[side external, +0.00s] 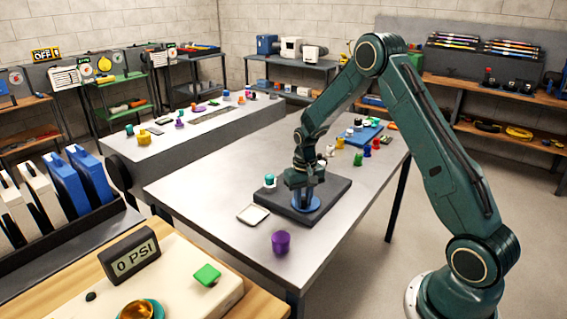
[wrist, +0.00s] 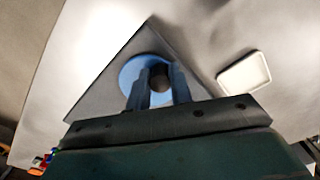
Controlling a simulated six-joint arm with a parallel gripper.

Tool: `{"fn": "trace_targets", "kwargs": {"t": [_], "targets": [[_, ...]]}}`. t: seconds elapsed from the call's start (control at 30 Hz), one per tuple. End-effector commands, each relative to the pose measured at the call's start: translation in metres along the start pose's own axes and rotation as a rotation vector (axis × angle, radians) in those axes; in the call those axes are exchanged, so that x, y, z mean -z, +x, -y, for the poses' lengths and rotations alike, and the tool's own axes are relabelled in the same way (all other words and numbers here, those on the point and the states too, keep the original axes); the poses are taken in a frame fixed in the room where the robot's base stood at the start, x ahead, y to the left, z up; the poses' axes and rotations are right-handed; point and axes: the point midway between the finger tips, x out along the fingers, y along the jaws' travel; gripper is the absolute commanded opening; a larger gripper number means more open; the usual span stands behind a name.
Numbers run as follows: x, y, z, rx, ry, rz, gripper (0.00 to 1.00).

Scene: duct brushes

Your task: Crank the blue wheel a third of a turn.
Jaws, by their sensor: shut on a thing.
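The blue wheel (side external: 314,206) is a flat disc on a dark square base (side external: 334,188) on the grey table. In the wrist view the wheel (wrist: 129,72) lies partly behind my fingers. My gripper (side external: 304,196) points down over the wheel. In the wrist view my gripper (wrist: 160,88) has its two blue-grey fingers closed around a dark round knob (wrist: 159,84) on the wheel. The fingers hide part of the disc and the knob's sides.
A white tray (side external: 253,214) and a purple cup (side external: 281,243) lie near the base. A teal-and-white piece (side external: 270,181) stands by its left corner. Several small coloured pieces and a blue board (side external: 362,135) are at the table's far end.

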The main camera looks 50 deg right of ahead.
Motion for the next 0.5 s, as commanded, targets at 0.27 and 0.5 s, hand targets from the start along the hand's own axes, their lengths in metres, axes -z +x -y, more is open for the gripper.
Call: {"fn": "trace_targets", "kwargs": {"t": [0.27,0.5], "targets": [[-0.0023,-0.0004,-0.0036,-0.001,0.002,-0.001,0.09],[-0.0034,-0.0006,-0.0063,-0.001,0.003,-0.001,0.09]]}}
